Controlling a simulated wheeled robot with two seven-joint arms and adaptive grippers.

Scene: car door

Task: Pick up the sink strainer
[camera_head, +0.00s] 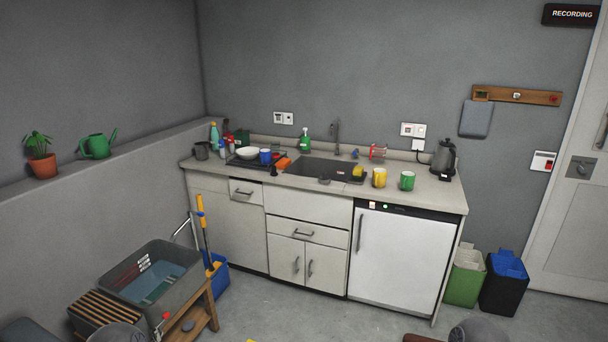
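A small dark grey round piece that looks like the sink strainer (324,181) lies at the front edge of the dark sink (312,167), on the counter. It is too small here to make out its details. Only rounded grey parts that look like my arms show at the bottom edge of the head view, far from the counter. Neither gripper's fingers are in the picture.
A grey crate (150,290) stands at lower left. Bins (465,277) stand right. The floor before the cabinets looks clear.

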